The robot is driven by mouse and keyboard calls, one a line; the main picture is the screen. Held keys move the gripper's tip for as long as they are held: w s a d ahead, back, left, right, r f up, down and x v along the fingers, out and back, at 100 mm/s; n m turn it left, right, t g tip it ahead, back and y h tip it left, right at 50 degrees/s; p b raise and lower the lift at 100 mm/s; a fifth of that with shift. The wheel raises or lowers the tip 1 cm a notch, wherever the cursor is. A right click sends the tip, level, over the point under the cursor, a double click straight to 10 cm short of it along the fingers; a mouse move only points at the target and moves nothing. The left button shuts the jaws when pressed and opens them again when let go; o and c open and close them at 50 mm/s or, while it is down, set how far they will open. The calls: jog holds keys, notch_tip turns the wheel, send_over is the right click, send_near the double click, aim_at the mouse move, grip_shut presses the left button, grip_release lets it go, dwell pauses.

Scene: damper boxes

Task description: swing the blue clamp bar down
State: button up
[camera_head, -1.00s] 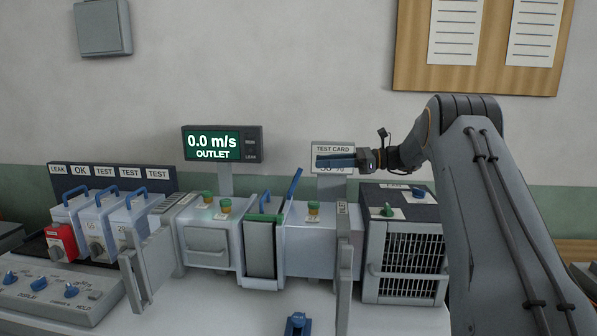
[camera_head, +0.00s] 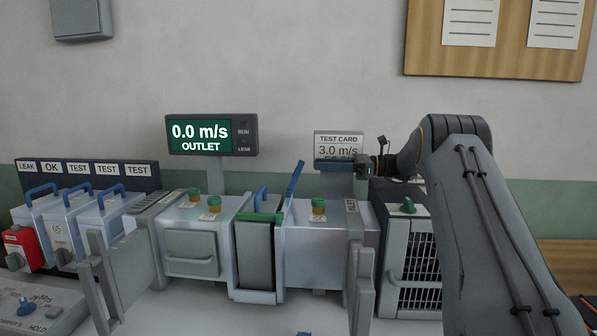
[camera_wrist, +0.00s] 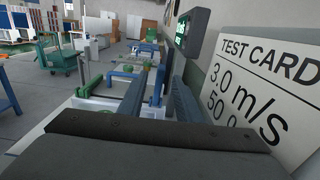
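The blue clamp bar (camera_head: 296,178) stands raised and leaning to the right above the middle of the duct unit on the bench. A blue bar (camera_wrist: 159,76), which looks like the clamp bar, also shows ahead in the wrist view. My gripper (camera_head: 325,164) reaches in from the right, pointing left, in front of the test card sign. It is right of the bar and slightly higher, with a gap between them. In the wrist view my two fingers (camera_wrist: 157,100) look spread apart with nothing between them.
The test card sign (camera_head: 338,144) is close behind my gripper. An outlet display (camera_head: 211,135) reads 0.0 m/s. The grey damper box (camera_head: 256,256) sits in the duct, with a small blue handle (camera_head: 261,195) on top. Several blue-handled boxes (camera_head: 69,232) stand at left.

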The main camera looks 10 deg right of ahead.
aim_at(301, 164)
jog(key=shift+p+x, duration=1.3)
jog(key=shift+x, duration=2.6)
jog(key=shift+w+f, duration=0.15)
grip_shut()
